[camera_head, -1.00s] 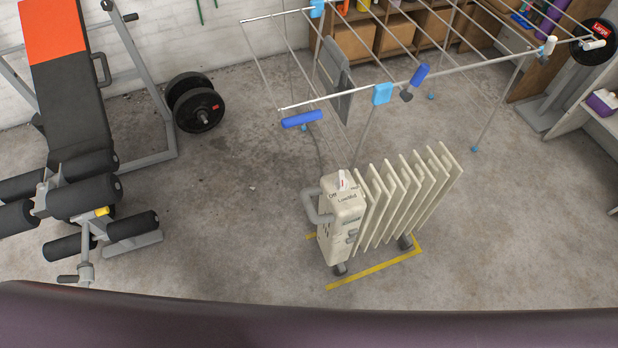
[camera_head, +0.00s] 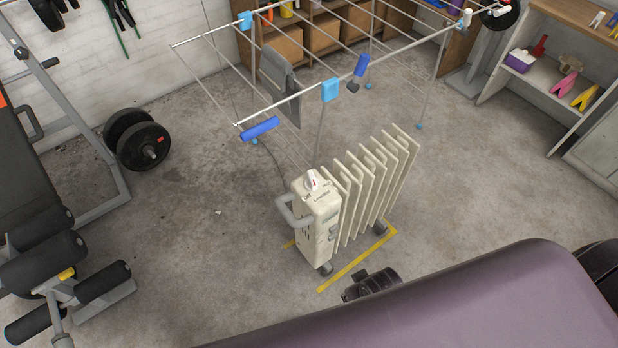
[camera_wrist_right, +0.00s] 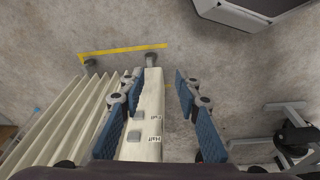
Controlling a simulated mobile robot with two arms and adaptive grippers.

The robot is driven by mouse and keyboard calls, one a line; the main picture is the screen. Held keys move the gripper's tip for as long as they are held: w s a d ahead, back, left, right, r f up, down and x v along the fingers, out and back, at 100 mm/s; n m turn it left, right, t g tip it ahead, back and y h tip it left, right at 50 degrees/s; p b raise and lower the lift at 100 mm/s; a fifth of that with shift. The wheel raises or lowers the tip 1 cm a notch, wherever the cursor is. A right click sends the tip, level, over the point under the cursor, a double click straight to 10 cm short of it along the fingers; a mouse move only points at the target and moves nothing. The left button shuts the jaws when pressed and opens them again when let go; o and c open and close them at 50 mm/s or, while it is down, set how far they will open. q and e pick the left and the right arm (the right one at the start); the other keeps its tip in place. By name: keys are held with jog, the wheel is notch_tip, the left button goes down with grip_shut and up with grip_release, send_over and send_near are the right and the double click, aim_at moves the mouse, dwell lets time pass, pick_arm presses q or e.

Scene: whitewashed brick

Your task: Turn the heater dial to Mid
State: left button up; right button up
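The cream oil heater (camera_head: 322,222) stands upright on the floor in the head view, its fins to the right. Its white dial (camera_head: 314,181) with a red mark sits on top of the control box, with "Off" printed beside it. I cannot tell clearly where the mark points. In the right wrist view the control box (camera_wrist_right: 148,110) shows between the fingers of my right gripper (camera_wrist_right: 157,105). That gripper is open with blue pads and holds nothing; contact is not visible. The dial is not identifiable there. A dark part of mine shows below the heater in the head view. My left gripper is out of view.
Yellow tape (camera_head: 355,272) marks the floor around the heater. A drying rack (camera_head: 330,90) stands close behind it. A dumbbell (camera_head: 138,145) and a weight bench (camera_head: 45,230) are at the left, shelves (camera_head: 540,80) at the right. Floor right of the heater is clear.

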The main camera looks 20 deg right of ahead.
jog(key=w+d+r+m+t+h, duration=0.1)
jog(key=w+d+r+t, duration=0.1)
jog(key=w+r, duration=0.45)
jog(key=w+d+r+m+t+h, duration=0.15)
jog(key=w+r, duration=0.25)
jog(key=r, duration=0.5)
jog(key=t+y, duration=0.2)
jog(key=t, duration=0.5)
send_near(313, 179)
jog(key=w, duration=0.1)
jog(key=w+f, duration=0.1)
jog(key=shift+w+d+f+b, duration=0.25)
jog(key=shift+w+d+b, duration=0.1)
jog(key=shift+d, duration=0.05)
jog(key=shift+w+a+n, duration=0.2)
jog(key=shift+a+n, duration=0.05)
jog(key=shift+a, duration=0.05)
jog(key=shift+w+a+f+t, duration=0.1)
jog(key=shift+w+t, duration=0.15)
jog(key=shift+b+x, duration=0.3)
jog(key=shift+x, duration=3.3)
jog(key=shift+s, duration=0.1)
grip_shut()
